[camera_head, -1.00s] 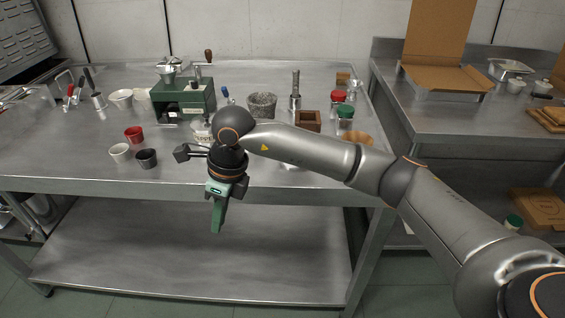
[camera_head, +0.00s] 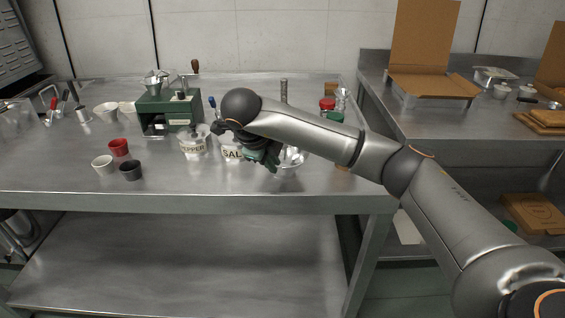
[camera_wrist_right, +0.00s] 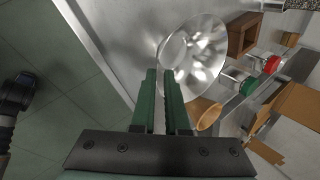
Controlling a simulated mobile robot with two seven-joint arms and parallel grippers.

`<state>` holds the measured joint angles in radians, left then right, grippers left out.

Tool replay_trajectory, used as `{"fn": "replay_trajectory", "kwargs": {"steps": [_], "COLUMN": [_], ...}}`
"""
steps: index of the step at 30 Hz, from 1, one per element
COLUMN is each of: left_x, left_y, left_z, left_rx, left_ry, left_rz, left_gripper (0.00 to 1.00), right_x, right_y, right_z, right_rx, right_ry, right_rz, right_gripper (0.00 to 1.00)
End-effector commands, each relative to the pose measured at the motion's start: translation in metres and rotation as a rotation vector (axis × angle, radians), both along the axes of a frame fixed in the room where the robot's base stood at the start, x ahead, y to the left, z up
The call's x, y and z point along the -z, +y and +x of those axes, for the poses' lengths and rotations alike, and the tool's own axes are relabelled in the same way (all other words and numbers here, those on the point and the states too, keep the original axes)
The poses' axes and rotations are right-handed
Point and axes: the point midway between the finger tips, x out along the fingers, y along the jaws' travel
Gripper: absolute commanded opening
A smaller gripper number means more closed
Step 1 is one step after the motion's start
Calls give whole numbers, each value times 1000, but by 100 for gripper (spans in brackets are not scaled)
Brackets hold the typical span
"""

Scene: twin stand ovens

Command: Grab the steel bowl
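The shiny steel bowl (camera_head: 290,158) stands on the steel table near its front edge, partly hidden by my right arm and gripper in the head view. In the right wrist view the bowl (camera_wrist_right: 205,52) shows its round inside just beyond the fingertips. My right gripper (camera_head: 266,160) has green fingers and is beside the bowl's left side in the head view. In the wrist view the right gripper (camera_wrist_right: 159,74) has a narrow gap between its fingers, with the tips close to the bowl's near rim. Whether they touch it I cannot tell. My left gripper is out of view.
A red cup (camera_head: 118,147), a white cup (camera_head: 103,164) and a black cup (camera_head: 131,170) are farther left. A wooden box (camera_wrist_right: 243,33) and a green-lidded jar (camera_wrist_right: 238,80) stand near the bowl.

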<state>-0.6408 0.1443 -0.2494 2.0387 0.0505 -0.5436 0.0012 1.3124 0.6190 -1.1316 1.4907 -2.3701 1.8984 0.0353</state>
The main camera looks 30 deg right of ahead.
Motion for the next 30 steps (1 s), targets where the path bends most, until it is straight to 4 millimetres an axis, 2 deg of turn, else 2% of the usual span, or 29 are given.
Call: {"fn": "replay_trajectory", "kwargs": {"steps": [6,10,18,21,30], "left_x": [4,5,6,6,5], "left_y": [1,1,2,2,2], "left_z": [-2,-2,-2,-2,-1], "left_rx": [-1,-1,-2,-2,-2], "left_ry": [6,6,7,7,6], "left_rz": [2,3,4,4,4], "left_gripper": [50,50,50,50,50], "right_x": [30,41,42,42,42], "right_y": [-11,-16,-17,-17,-17], "right_z": [11,15,16,16,16], "right_rx": [2,0,-1,-1,0], "right_ry": [4,3,0,1,1], "right_rz": [0,0,1,1,1], "right_gripper": [12,12,12,1,0]}}
